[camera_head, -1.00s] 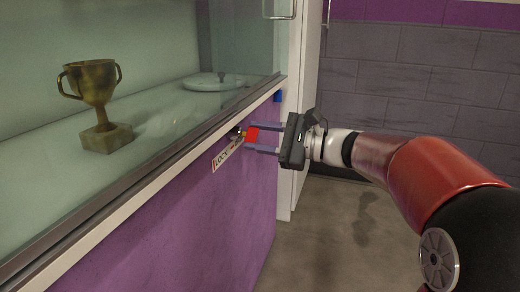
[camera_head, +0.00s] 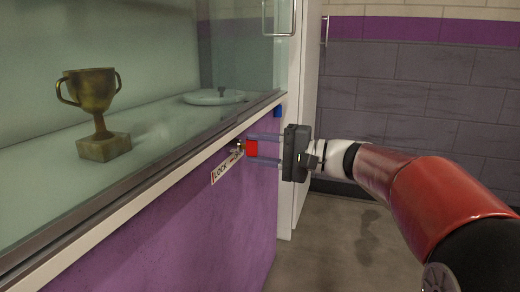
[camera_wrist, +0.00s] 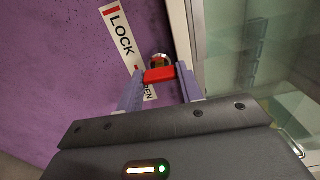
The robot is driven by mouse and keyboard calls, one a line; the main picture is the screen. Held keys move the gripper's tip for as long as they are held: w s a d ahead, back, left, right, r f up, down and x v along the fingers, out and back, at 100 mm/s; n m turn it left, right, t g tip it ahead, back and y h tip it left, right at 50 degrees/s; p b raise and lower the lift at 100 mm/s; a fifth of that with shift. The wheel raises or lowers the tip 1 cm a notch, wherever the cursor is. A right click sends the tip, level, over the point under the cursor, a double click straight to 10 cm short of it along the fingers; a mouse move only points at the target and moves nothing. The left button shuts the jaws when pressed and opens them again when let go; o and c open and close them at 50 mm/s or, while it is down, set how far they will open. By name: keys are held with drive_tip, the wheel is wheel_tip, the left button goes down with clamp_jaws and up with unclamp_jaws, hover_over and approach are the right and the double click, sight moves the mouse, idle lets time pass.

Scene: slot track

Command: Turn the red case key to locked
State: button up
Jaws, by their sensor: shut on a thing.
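The red case key (camera_head: 251,148) sits in the lock on the purple front of the display case, just under the case's rim. My gripper (camera_head: 250,149) is shut on the key's red head, with a finger on each side of it. In the wrist view the red key (camera_wrist: 159,75) lies between my two fingertips, in front of the round metal lock (camera_wrist: 160,60). A white label (camera_head: 226,167) with LOCK printed on it is beside the lock; in the wrist view the label (camera_wrist: 121,38) also shows part of a second word, partly hidden by a finger.
A small blue thing (camera_head: 278,111) is at the case's far corner. A white door or panel (camera_head: 306,120) stands behind. The floor (camera_head: 345,245) right of the case is clear.

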drive_tip(key=shift+n, duration=0.3)
idle(0.4)
drive_tip(key=o, duration=1)
drive_tip(key=v, duration=0.7)
drive_tip(key=shift+s+d+p, duration=0.15)
drive_tip(key=shift+d+p, duration=0.15)
drive_tip(key=shift+d, duration=0.05)
